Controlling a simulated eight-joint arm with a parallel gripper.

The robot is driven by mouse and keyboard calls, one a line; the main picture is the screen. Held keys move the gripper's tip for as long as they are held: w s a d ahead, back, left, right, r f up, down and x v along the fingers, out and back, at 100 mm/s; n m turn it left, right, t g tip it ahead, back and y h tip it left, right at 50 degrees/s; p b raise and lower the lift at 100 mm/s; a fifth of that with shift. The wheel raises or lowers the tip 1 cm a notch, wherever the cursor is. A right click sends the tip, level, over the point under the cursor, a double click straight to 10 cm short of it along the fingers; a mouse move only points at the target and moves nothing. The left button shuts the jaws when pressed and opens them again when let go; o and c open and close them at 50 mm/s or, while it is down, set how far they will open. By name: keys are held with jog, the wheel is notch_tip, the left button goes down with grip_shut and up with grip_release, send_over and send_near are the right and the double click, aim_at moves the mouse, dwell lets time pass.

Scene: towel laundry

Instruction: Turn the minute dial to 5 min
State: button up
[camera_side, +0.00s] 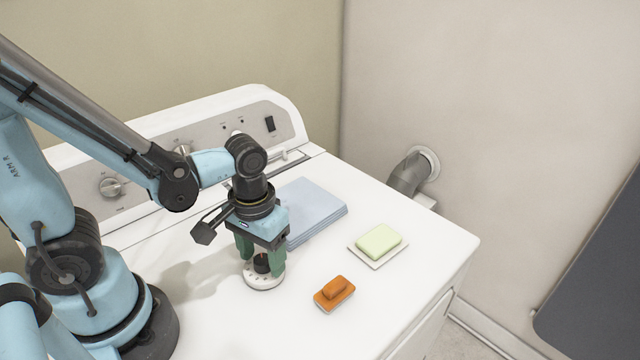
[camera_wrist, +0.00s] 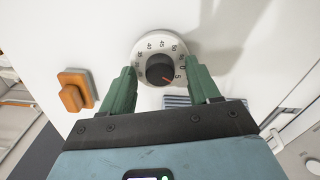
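The minute dial (camera_side: 263,283) is a white disc with a black knob, lying on the white machine top beneath my gripper (camera_side: 262,266). In the wrist view the dial (camera_wrist: 143,45) shows black numbers around its rim. A red mark on the black knob (camera_wrist: 158,67) points to the lower right, near the 5; I cannot tell if it lines up exactly. The two green fingers of my gripper (camera_wrist: 162,72) stand on either side of the knob, with a visible gap on each side. The gripper is open and holds nothing.
A folded blue towel stack (camera_side: 312,208) lies behind my gripper. The control panel (camera_side: 215,137) rises at the back.

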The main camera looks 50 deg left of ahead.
aim_at(262, 259)
jog(key=shift+r, duration=0.15)
notch_tip(262, 259, up, 12)
dwell(1.0)
jog(key=w+a+f+m+t, duration=0.1)
jog(key=w+a+m+t, duration=0.2)
jog(key=w+t, duration=0.2)
jog(key=shift+a+t, duration=0.2)
jog(key=shift+t, duration=0.8)
